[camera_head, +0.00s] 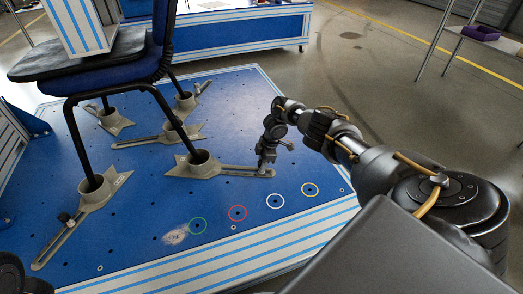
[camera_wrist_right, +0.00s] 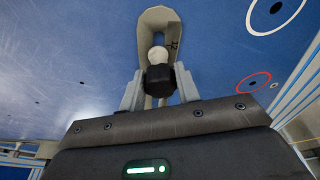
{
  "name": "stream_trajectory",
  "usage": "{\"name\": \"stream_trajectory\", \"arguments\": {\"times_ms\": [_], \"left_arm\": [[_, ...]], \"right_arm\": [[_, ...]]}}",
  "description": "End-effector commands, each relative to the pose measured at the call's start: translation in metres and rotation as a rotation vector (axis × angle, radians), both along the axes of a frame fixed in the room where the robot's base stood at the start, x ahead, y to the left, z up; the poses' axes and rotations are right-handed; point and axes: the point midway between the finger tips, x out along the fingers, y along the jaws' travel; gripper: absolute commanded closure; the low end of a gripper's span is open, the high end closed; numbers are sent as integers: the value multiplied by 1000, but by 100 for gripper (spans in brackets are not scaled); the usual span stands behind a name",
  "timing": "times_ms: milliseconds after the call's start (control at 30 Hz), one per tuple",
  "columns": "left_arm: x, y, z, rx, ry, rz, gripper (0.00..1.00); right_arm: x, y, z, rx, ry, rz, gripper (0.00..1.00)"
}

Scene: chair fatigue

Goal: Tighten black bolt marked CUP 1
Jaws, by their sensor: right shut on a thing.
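My right gripper (camera_head: 264,168) reaches down to the outer end of a slotted grey cup clamp (camera_head: 238,170) on the blue platform. In the right wrist view its two fingers (camera_wrist_right: 160,92) are closed on the black bolt (camera_wrist_right: 160,78), one finger on each side. A pale round piece sits just beyond the bolt, in the slot of the clamp arm (camera_wrist_right: 142,40). The cup (camera_head: 199,160) of this clamp holds a chair leg. My left gripper is not in view.
A blue-seated chair (camera_head: 120,68) stands with its legs in several cup clamps. Another clamp (camera_head: 88,200) with a dark knob lies at front left. Green, red, white and yellow rings (camera_head: 275,202) mark the platform's front edge. Open floor (camera_head: 370,80) lies right of the platform.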

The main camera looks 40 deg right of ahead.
Motion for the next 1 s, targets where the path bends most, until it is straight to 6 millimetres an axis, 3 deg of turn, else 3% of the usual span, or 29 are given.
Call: {"name": "stream_trajectory", "arguments": {"times_ms": [1000], "left_arm": [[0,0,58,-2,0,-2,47]], "right_arm": [[-1,1,1,1,0,-338,92]]}}
